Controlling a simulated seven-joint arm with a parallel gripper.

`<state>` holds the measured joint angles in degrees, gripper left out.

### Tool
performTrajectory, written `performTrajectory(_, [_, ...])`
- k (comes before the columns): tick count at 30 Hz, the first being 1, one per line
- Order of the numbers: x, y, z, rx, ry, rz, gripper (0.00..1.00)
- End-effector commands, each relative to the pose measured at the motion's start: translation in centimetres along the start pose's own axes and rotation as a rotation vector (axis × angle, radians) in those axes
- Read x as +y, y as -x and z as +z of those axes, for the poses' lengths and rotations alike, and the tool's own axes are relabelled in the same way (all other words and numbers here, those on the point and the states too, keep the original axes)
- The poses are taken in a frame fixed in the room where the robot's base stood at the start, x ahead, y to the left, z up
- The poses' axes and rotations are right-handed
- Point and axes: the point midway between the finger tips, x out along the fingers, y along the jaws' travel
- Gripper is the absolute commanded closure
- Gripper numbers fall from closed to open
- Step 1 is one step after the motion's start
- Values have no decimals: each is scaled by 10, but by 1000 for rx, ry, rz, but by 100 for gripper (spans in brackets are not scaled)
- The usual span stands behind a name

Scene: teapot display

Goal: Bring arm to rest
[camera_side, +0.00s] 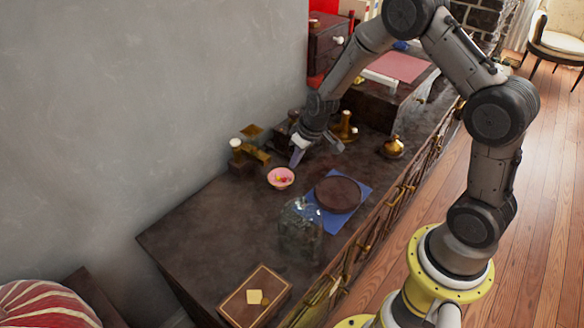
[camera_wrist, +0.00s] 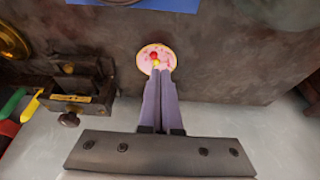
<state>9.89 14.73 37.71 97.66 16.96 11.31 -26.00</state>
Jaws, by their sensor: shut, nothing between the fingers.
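My gripper (camera_side: 297,156) is above the dark cabinet top (camera_side: 205,225), pointing down near the pink bowl. In the wrist view the two fingers of my gripper (camera_wrist: 160,75) lie together, shut, with nothing between them. The pink bowl (camera_side: 281,178) stands on the cabinet top and holds small red and yellow bits. The bowl also shows in the wrist view (camera_wrist: 146,62), just beyond the fingertips, which overlap its near edge in the picture. Whether they touch it I cannot tell.
A round dark disc (camera_side: 338,194) lies on a blue cloth (camera_side: 352,208). A glass jar (camera_side: 300,232), a wooden box (camera_side: 255,297), brass pieces (camera_side: 245,152) and a gold pot (camera_side: 393,147) stand around. A grey wall (camera_side: 150,100) borders the cabinet. The front-left top is clear.

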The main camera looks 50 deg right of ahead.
Motion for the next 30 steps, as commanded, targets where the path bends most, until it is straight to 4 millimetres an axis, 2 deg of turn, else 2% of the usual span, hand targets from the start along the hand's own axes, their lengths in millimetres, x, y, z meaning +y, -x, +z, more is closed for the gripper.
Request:
performTrajectory(2, [-1, 6, 0, 0, 3, 0, 100])
performTrajectory(5, [-4, 20, -11, 32, 12, 2, 100])
performTrajectory(8, [-9, 54, -36, 112, 31, 10, 100])
performTrajectory(11, [-19, 112, -58, 216, 69, 16, 100])
performTrajectory(12, [-25, 138, -61, 252, 85, 15, 100])
performTrajectory(15, [-40, 198, -56, 317, 113, 8, 100])
performTrajectory(17, [-48, 231, -46, 345, 127, 3, 100])
performTrajectory(18, [-53, 252, -36, 361, 132, -2, 100])
performTrajectory(20, [-60, 280, -18, 381, 139, -7, 100])
performTrajectory(21, [-64, 296, -4, 390, 143, -11, 100])
performTrajectory(24, [-71, 328, 38, 397, 142, -17, 100])
performTrajectory(27, [-74, 346, 84, 383, 129, -19, 100])
performTrajectory(30, [-72, 348, 130, 336, 101, -14, 100])
